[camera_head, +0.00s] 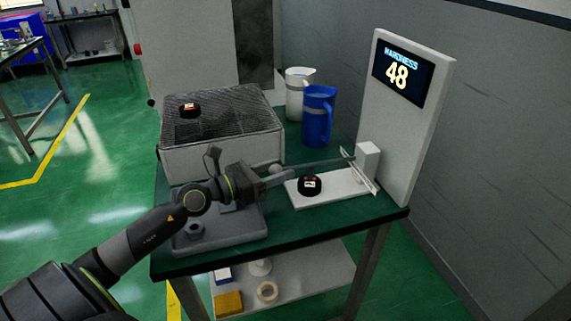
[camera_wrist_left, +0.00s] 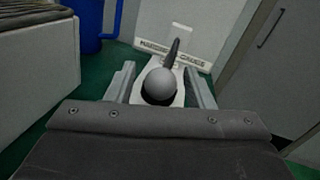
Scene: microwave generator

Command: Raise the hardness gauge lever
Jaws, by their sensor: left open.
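The hardness gauge is a white stand with a tall panel (camera_head: 395,135) whose screen (camera_head: 403,75) reads "HARDNESS 48". Its thin dark lever (camera_head: 318,163) runs left from the white post and ends in a grey ball knob (camera_head: 276,169). A black puck (camera_head: 309,185) sits on the white base (camera_head: 340,190) below the lever. My left gripper (camera_head: 280,178) is open at the knob. In the left wrist view the knob (camera_wrist_left: 161,84) shows between the two spread fingers (camera_wrist_left: 160,84), with no clear contact. My right gripper is out of view.
A mesh-topped box (camera_head: 225,115) with another black puck (camera_head: 189,107) stands left of the gauge. Blue (camera_head: 318,118) and white (camera_head: 295,95) jugs stand behind. A grey tray (camera_head: 218,233) lies under my left wrist. A wall is on the right.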

